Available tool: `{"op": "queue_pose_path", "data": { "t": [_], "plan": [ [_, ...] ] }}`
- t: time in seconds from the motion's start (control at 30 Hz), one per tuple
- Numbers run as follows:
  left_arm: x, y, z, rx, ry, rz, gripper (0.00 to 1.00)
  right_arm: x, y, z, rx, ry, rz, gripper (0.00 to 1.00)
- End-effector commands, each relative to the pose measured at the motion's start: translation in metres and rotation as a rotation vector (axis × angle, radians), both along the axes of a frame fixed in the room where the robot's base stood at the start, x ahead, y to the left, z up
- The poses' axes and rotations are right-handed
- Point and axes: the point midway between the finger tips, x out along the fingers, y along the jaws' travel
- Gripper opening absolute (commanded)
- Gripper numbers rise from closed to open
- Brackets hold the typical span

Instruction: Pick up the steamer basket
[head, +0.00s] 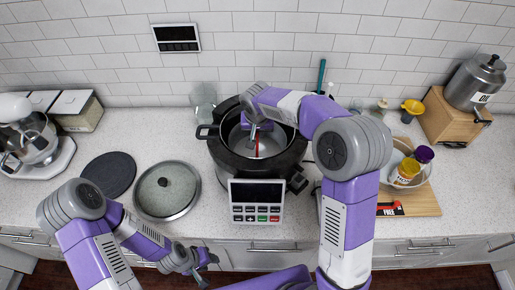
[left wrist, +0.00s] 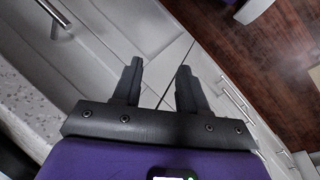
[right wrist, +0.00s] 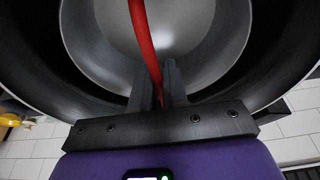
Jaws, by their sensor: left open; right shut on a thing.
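The steamer basket (head: 240,142) is a silver round vessel inside a large black pot (head: 226,160) in the head view. Its thin red handle (right wrist: 142,40) rises in the right wrist view, with the silver inside of the basket (right wrist: 185,35) behind it. My right gripper (right wrist: 160,85) is shut on the red handle, over the pot opening. My right arm hides part of the pot's right side in the head view. My left gripper (head: 205,260) is open and empty, low in front of the counter edge; its spread fingers (left wrist: 160,72) face cabinet doors.
A lid (head: 167,190) and a dark round mat (head: 109,172) lie left of the pot. A control panel (head: 257,200) stands at its front. A mixer (head: 35,140) stands far left.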

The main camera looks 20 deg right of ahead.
Motion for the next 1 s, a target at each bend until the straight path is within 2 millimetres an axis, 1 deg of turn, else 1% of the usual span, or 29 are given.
{"op": "queue_pose_path", "data": {
  "t": [0.37,0.53,0.67,0.8,0.9,1.0],
  "plan": [
    [0.000,0.000,0.000,0.000,0.000,0.000,0.43,0.000,0.000,0.000,0.000,0.000,0.000,0.00],
    [0.000,0.000,0.009,0.000,0.000,0.000,0.43,0.000,0.000,0.008,0.001,0.000,-0.001,0.00],
    [0.000,0.000,0.008,0.000,0.000,0.000,0.43,0.001,0.001,0.034,0.001,-0.007,0.000,0.00],
    [0.000,0.000,0.010,0.000,0.000,0.000,0.43,0.001,0.001,0.065,0.001,-0.007,0.000,0.00],
    [0.000,0.000,0.011,0.000,0.000,0.000,0.43,0.001,0.001,0.083,0.002,-0.005,0.001,0.00],
    [0.000,0.000,0.013,0.000,0.000,0.000,0.43,0.001,0.000,0.096,0.001,-0.004,0.000,0.00]
  ]
}}
